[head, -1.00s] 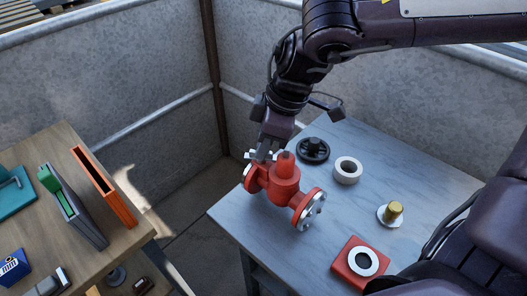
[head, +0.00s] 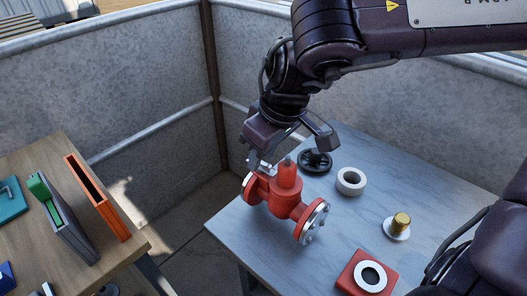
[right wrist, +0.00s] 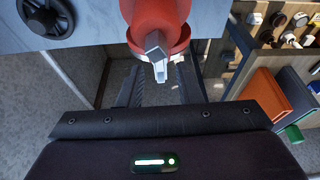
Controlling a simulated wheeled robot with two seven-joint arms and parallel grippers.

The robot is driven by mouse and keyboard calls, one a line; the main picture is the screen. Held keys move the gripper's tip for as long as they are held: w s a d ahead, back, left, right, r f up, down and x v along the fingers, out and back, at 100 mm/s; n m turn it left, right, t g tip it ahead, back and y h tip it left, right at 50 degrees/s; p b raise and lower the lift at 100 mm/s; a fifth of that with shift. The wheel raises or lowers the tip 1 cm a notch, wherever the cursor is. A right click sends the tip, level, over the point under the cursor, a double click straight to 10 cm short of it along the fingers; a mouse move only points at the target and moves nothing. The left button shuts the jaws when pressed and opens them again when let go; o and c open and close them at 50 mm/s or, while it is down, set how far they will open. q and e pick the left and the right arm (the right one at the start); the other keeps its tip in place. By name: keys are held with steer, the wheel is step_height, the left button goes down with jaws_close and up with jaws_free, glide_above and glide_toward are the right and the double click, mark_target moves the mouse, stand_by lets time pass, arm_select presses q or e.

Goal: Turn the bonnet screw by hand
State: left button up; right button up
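The red valve body (head: 287,188) stands on the marbled table, with silver-faced flanges at both sides and a small grey stub on top. My right gripper (head: 261,165) is close beside the valve's upper left, near the back flange. In the right wrist view the red valve (right wrist: 155,14) is at the top centre, with small grey and white metal pieces (right wrist: 158,62) in front of it. I cannot tell a bonnet screw from the metal around it, nor whether the fingers are closed on anything. My left gripper is out of view.
On the table lie a black handwheel (head: 316,161), a white ring (head: 351,181), a brass part on a pale disc (head: 400,223) and a red block with a white ring (head: 368,275). A wooden bench (head: 125,239) with holders stands at left. Grey walls enclose the back.

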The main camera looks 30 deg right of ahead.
step_height(320, 180, up, 6)
steer(key=p, duration=0.3)
steer(key=shift+f, duration=0.15)
steer(key=v, duration=0.7)
steer(key=shift+r, duration=0.4)
